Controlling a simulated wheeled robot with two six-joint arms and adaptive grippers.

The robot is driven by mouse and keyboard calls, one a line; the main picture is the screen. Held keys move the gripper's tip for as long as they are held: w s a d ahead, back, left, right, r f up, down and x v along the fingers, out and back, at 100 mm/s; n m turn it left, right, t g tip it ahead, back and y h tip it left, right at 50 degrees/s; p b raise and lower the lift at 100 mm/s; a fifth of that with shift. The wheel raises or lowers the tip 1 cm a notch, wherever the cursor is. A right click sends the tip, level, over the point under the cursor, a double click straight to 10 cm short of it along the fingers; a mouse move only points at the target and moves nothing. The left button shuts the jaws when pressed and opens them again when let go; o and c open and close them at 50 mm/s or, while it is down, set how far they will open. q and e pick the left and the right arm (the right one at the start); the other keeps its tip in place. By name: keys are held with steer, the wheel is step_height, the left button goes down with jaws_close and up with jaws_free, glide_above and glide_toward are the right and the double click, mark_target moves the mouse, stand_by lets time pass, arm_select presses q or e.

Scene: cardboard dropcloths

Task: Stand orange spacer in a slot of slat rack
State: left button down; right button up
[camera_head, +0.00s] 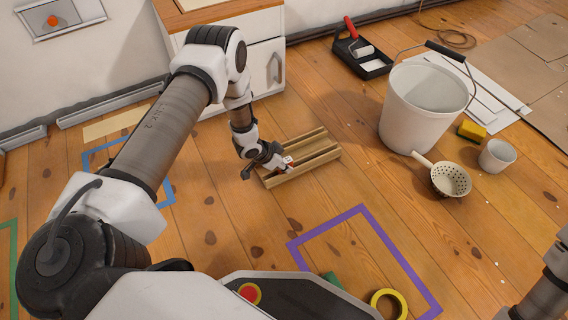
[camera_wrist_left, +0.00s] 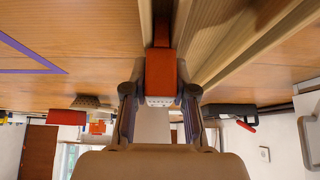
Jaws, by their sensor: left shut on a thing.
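The slat rack (camera_head: 318,157), a pale wooden thing with long parallel slats, lies on the floor near the middle of the head view. Its slats (camera_wrist_left: 235,40) fill the upper right of the left wrist view. My left gripper (camera_head: 279,163) is at the rack's left part. It is shut on the orange spacer (camera_wrist_left: 160,72), a red-orange block with a pale near end. In the left wrist view the spacer's far end lines up with the gap between slats; I cannot tell how deep it sits. My right gripper is out of view; only part of the right arm shows.
A paint tray (camera_head: 366,63) lies behind. A purple tape outline (camera_head: 345,215) and yellow tape roll (camera_head: 388,304) are in front.

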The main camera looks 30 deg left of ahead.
arm_select(q)
steer(key=c, duration=0.9)
jaws_free()
steer(key=shift+o, duration=0.2)
steer(key=v, duration=1.2)
